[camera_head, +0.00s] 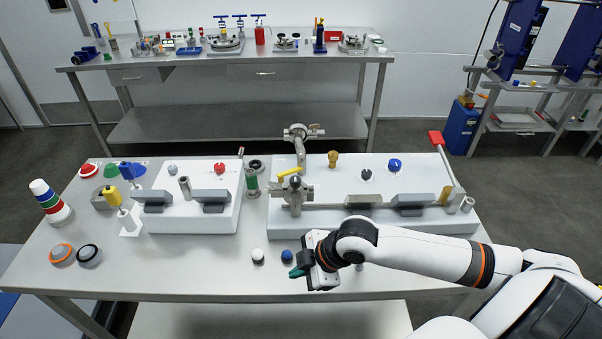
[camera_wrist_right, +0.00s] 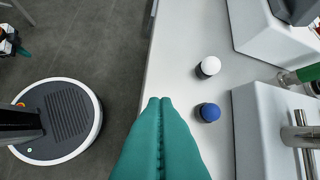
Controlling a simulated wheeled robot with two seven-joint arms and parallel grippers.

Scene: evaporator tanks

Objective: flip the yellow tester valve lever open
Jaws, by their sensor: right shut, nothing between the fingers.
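A yellow lever (camera_head: 289,172) sits on top of a metal valve (camera_head: 293,192) at the left front of the right white panel box. It points up to the right at a slant. My right gripper (camera_head: 296,272) is low over the table's front, in front of that box and below the valve in the head view, clear of the lever. Its teal fingers (camera_wrist_right: 160,102) are pressed together with nothing between them. The lever is not in the right wrist view. A teal-tipped part at the upper left of the wrist view, likely my left gripper (camera_wrist_right: 22,50), is cut off by the frame.
A blue knob (camera_head: 287,256) and a white knob (camera_head: 258,256) stand by the right gripper. The right white box (camera_head: 350,225) and left white box (camera_head: 205,219) carry fittings. A red-ended lever (camera_head: 436,139) rises at the right.

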